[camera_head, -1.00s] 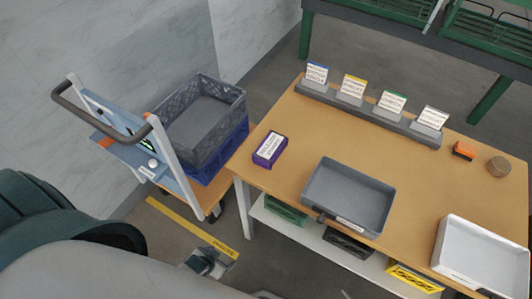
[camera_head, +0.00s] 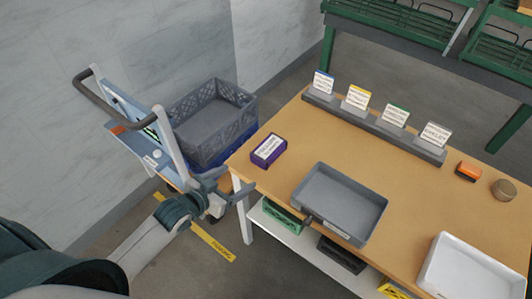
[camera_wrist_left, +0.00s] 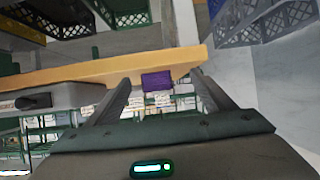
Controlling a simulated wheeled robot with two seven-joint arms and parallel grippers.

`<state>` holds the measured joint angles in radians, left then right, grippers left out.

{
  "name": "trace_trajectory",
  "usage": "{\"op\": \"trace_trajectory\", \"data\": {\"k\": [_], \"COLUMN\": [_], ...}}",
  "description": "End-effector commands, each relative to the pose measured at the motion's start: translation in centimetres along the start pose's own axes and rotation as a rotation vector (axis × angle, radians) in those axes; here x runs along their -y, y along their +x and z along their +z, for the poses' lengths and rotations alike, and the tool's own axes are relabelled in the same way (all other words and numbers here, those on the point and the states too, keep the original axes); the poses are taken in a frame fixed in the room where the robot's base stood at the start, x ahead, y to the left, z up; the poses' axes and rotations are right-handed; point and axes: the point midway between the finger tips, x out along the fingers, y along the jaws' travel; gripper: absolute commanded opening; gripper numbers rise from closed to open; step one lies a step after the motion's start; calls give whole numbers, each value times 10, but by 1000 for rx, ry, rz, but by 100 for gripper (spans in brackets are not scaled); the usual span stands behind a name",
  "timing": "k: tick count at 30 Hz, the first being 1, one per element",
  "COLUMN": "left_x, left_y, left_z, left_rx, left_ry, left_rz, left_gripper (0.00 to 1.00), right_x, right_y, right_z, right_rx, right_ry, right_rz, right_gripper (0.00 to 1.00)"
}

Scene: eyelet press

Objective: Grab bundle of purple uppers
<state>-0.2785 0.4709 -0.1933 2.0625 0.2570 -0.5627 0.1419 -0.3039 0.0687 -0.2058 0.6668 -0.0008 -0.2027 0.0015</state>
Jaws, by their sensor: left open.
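The bundle of purple uppers (camera_head: 268,150) is a small purple block with a white label on top. It lies near the left corner of the wooden table (camera_head: 315,135). My left gripper (camera_head: 232,182) is open and empty, just off the table's left edge, to the left of and nearer than the bundle. In the left wrist view the purple bundle (camera_wrist_left: 157,81) shows beyond and between the two open fingers (camera_wrist_left: 161,80), apart from them. My right gripper is not in view.
A grey tray (camera_head: 303,195) sits right of the bundle, and a white tray (camera_head: 428,275) farther right. A card rack (camera_head: 375,132) stands along the back. A cart with a grey crate (camera_head: 245,103) stands left of the table. Bare tabletop surrounds the bundle.

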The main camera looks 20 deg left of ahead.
Motion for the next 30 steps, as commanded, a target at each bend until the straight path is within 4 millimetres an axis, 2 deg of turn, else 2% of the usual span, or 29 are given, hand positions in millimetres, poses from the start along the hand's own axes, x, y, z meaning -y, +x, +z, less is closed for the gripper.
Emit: {"op": "trace_trajectory", "data": {"k": [3,9,22,26,30], "left_x": [-8,-16,-17,-18,-18], "left_y": [-10,-21,-19,-8,12], "left_z": [-24,-48,-49,-51,-54], "left_rx": [-36,-71,-73,-73,-73], "left_ry": [10,19,18,17,17], "left_rz": [21,44,45,46,45], "left_gripper": [76,76,76,76,76], "right_x": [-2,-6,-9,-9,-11], "right_y": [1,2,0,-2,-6], "right_z": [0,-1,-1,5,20], "right_rx": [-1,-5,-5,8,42], "right_ry": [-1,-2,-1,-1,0], "right_rz": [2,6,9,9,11], "right_gripper": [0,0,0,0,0]}}
